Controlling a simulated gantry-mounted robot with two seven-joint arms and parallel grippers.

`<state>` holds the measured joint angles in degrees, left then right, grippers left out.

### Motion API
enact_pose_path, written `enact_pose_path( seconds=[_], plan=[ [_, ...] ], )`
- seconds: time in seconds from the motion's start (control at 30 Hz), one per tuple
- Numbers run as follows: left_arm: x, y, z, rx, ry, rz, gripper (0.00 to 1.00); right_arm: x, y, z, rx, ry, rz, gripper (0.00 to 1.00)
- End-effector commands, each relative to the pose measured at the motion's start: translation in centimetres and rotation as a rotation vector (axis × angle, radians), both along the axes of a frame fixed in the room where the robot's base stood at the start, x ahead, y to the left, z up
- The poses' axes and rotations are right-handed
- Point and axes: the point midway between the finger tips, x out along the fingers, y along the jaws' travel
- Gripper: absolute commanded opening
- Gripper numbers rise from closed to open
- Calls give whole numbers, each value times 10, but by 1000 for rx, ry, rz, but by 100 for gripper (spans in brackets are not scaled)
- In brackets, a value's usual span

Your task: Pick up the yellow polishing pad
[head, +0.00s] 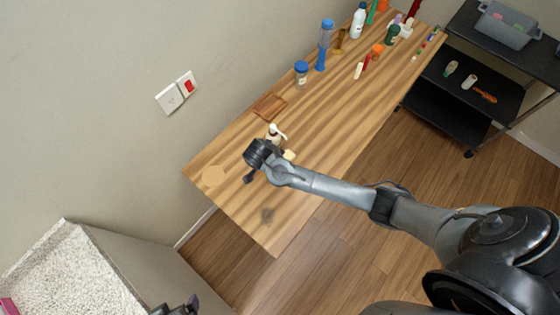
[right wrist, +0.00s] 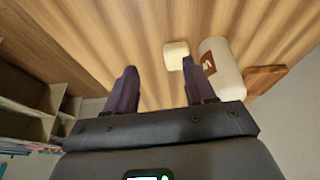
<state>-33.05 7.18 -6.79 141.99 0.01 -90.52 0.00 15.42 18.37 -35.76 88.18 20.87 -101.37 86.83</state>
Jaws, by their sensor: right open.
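The pale yellow polishing pad (head: 289,154) lies on the striped wooden table (head: 235,205), partly behind my right arm in the head view. In the right wrist view the pad (right wrist: 176,55) is a small, pale, rounded square just beyond the fingertips, nearer the right-hand finger. My right gripper (right wrist: 160,72) is open and empty, its two dark fingers apart. In the head view my right gripper (head: 250,178) is small and points down at the table, to the left of the pad. A dark part at the bottom edge looks like my left gripper (head: 178,308); its jaws are unclear.
A white pump bottle (head: 273,133) stands close to the pad; it also shows in the right wrist view (right wrist: 222,70). A brown wooden board (head: 269,107) lies behind it. Several bottles stand at the far end.

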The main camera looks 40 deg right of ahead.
Motion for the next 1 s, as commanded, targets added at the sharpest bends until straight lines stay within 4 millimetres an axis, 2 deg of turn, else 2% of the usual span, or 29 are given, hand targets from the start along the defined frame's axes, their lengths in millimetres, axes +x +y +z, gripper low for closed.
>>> enact_pose_path(
  seconds=[0.07,0.2,0.5,0.77,1.0],
  plan=[
    [-1,-2,-7,-6,2,1,93,16,-3,7,-4,-32,0,54],
    [-2,-5,-8,-15,4,5,93,27,-7,5,-4,-52,0,54],
    [-2,-4,-8,-11,3,4,93,30,-21,-28,-2,-52,0,54],
    [-2,-1,-8,-2,2,-1,93,31,-27,-41,-3,-53,0,54],
    [-1,0,-7,1,2,-3,93,32,-39,-69,-2,-52,1,54]
  ],
)
